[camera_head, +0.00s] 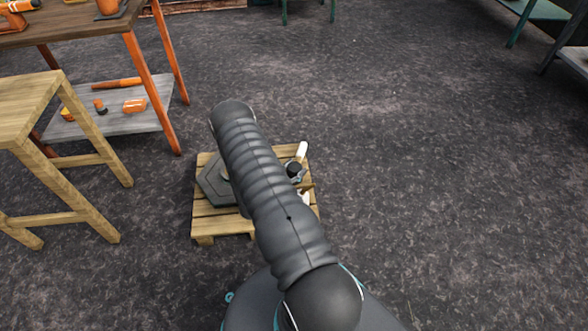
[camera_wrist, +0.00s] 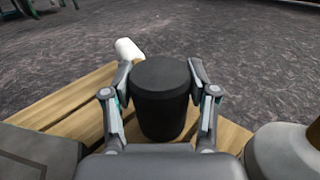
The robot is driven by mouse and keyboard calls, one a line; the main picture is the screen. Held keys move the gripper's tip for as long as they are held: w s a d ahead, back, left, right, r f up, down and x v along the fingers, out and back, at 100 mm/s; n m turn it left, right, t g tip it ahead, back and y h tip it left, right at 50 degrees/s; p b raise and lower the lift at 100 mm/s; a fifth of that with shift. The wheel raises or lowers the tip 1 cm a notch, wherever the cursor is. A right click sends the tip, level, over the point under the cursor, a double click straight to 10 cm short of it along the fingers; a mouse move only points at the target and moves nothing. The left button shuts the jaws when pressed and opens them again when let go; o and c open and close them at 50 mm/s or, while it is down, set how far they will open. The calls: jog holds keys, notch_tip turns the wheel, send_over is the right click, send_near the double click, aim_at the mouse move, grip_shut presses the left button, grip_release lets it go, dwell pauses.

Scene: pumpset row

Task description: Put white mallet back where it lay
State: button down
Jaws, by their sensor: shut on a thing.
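My gripper (camera_wrist: 160,78) is shut on a black, slightly tapered cylinder (camera_wrist: 163,105), one finger on each side of it. In the head view my gripper (camera_head: 297,179) is partly hidden by my arm, low over the right side of a wooden pallet (camera_head: 222,227). A white rounded piece, seemingly part of the white mallet (camera_head: 302,150), shows at the pallet's far right edge; it also shows behind the left finger in the wrist view (camera_wrist: 128,50). Another white bit (camera_head: 305,199) shows nearer. I cannot tell whether the black cylinder belongs to the mallet.
A dark grey angular block (camera_head: 212,181) sits on the pallet's left side. A pale grey rounded object (camera_wrist: 283,152) stands close on the right in the wrist view. A wooden stool (camera_head: 45,110) and an orange-legged workbench (camera_head: 140,65) stand at left.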

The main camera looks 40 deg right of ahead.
jog(key=shift+f+b, duration=0.3)
jog(key=shift+f, duration=0.05)
jog(key=shift+c, duration=1.2)
grip_release()
jog(key=shift+a, duration=0.15)
jog(key=a, duration=0.4)
jog(key=s+a, duration=0.1)
jog(key=a, duration=0.6)
jog(key=shift+s+a, duration=0.3)
jog(key=shift+s, duration=0.1)
